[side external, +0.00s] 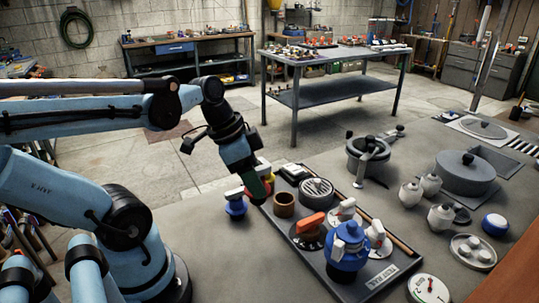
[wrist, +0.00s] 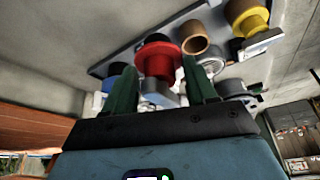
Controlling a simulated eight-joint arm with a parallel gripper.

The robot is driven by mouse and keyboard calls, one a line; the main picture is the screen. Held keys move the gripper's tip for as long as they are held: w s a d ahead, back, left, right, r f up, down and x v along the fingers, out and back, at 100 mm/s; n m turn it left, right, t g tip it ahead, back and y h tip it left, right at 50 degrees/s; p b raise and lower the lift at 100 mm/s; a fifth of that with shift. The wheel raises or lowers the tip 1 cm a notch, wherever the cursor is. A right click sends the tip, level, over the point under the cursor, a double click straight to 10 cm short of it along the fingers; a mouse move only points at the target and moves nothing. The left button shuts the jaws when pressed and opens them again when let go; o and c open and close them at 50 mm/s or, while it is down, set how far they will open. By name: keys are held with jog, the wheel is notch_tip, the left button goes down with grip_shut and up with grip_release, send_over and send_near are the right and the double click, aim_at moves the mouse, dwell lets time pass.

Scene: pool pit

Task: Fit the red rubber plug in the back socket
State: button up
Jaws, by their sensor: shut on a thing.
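The red rubber plug (wrist: 158,60) sits between the two green fingers of my gripper (wrist: 160,72) in the wrist view, with its wide round flange toward the top. My gripper (side external: 257,192) is shut on it. In the side view it is over the left edge of the dark tray (side external: 330,262), and the fingers mostly hide the plug. A brown open-topped ring (side external: 284,205) stands on the tray just right of my gripper; it also shows in the wrist view (wrist: 194,38). I cannot tell which opening is the back socket, nor whether the plug touches anything below.
A round grille (side external: 317,190), orange-handled valve (side external: 309,224) and tall blue pump (side external: 348,247) crowd the tray. Pots and white jugs (side external: 410,194) stand farther right.

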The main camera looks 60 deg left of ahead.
jog(key=w+a+f, duration=0.3)
jog(key=w+f, duration=0.1)
jog(key=w, duration=0.5)
jog(key=shift+a, duration=0.15)
dwell(0.4)
jog(key=shift+f, duration=0.35)
dwell(1.2)
jog(key=shift+f, duration=1.5)
jog(key=shift+f, duration=0.25)
dwell(0.3)
jog(key=o, duration=1.3)
